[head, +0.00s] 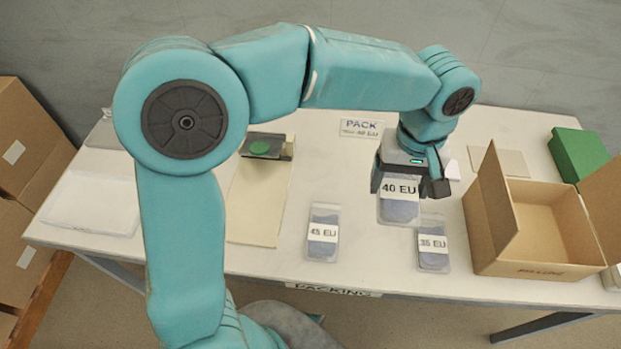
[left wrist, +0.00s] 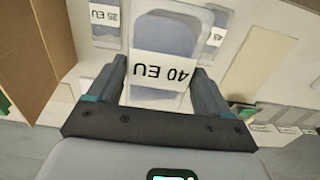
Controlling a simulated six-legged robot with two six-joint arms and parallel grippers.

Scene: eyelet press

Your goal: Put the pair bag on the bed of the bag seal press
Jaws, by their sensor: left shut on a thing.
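My left gripper (head: 413,180) is shut on the clear pair bag labelled 40 EU (head: 399,211), which holds something blue-grey. The bag hangs below the fingers over the table, between two other bags. In the left wrist view the pair bag (left wrist: 162,45) sits between both fingers of the gripper (left wrist: 160,88), its label upside down. What looks like the bag seal press (head: 267,146), a dark block with a green disc, stands left of the bag at the back. A long beige bed (head: 258,205) runs forward from it and is bare. My right gripper is not in view.
Bags labelled 45 EU (head: 322,240) and 35 EU (head: 433,250) lie on the white table (head: 350,275). An open cardboard box (head: 540,215) and a green box (head: 578,155) are at the right. A PACK sign (head: 361,128) stands behind. A white tray (head: 92,205) is far left.

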